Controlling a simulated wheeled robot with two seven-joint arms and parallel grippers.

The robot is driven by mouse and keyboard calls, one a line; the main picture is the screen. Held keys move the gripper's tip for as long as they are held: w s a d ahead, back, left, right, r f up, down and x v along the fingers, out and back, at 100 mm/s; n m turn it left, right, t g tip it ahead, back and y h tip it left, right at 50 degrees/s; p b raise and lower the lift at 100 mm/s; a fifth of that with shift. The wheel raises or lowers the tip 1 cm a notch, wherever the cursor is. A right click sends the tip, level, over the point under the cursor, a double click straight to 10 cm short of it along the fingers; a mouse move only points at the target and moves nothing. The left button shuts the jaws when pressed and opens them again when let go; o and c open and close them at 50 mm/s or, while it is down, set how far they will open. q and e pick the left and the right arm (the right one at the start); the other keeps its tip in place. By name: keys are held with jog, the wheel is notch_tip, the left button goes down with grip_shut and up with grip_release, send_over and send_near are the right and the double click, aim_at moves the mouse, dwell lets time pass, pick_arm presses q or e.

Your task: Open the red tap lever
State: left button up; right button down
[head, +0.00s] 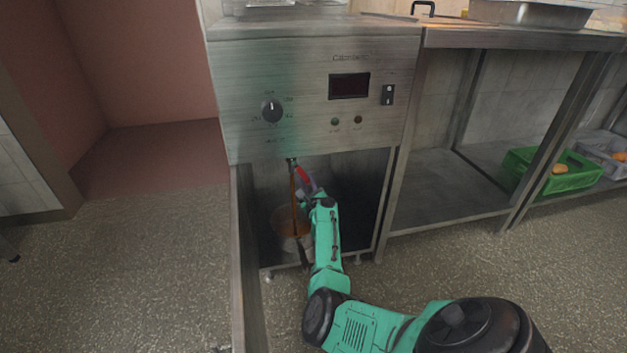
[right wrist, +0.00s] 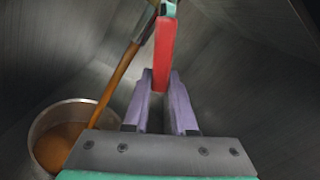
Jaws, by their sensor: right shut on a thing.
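The red tap lever (head: 304,178) is under the front panel of the steel fryer cabinet. In the right wrist view the lever (right wrist: 165,52) hangs down, its lower end between the two purple fingers of my right gripper (right wrist: 160,80). My right gripper (head: 311,193) is shut on the lever. A brown stream (head: 294,205) runs from the tap's spout down into a metal pot (right wrist: 45,115), which holds brown liquid. The pot is partly hidden in the head view. My left gripper is not in view.
The fryer panel (head: 235,105) with a dial (head: 271,109) and dark display (head: 349,86) is above the tap. The cabinet's side walls enclose the lever closely. To the right is a steel table with a green crate (head: 545,180) on its low shelf. Open floor lies left.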

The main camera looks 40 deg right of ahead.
jog(key=shift+w+a+f+m, duration=0.3)
jog(key=shift+a+m, duration=0.25)
jog(key=shift+m, duration=0.15)
jog(key=shift+w+a+f+m, duration=0.15)
jog(key=shift+w+a+m, duration=0.2)
jog(key=shift+a+m, duration=0.45)
jog(key=shift+d, duration=0.2)
jog(key=c, duration=0.7)
grip_release()
jog(key=shift+f+b, duration=0.1)
jog(key=shift+b, duration=0.2)
